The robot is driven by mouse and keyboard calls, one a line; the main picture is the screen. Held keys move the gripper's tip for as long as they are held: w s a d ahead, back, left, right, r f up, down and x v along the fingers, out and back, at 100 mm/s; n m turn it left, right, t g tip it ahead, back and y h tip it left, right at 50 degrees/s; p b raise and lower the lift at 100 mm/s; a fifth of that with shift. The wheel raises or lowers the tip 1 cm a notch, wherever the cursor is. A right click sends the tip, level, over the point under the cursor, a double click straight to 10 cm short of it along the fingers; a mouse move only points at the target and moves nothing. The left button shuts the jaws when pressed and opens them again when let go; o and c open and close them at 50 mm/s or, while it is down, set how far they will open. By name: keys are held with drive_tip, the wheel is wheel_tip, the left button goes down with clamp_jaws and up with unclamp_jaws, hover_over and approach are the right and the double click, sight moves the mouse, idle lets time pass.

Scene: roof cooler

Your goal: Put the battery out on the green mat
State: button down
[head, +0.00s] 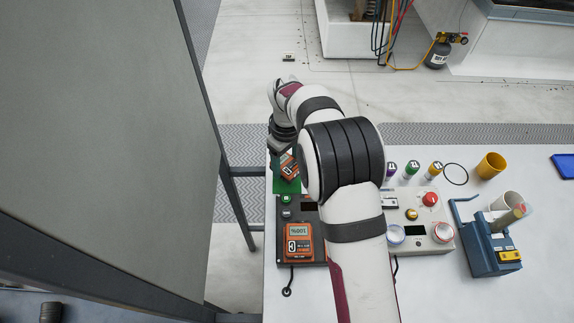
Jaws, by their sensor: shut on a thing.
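My gripper (284,151) is at the table's far left, partly hidden by my own arm. It is shut on an orange and dark battery (291,168), which looks tilted. The green mat (285,187) shows below and around this battery; my arm hides part of it. I cannot tell whether the battery touches the mat. A second orange battery (298,241) with a "100%" display sits on a dark charger (285,217) nearer to me.
Right of my arm stand a grey device (437,247) with a red button, several capped vials (412,169), an orange cup (490,166) and a blue holder (487,258) with a tube. A blue item (563,166) lies far right. A large grey panel (100,120) borders the left.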

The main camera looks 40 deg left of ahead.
drive_tip(key=shift+f, duration=1.2)
drive_tip(key=shift+f, duration=0.1)
unclamp_jaws()
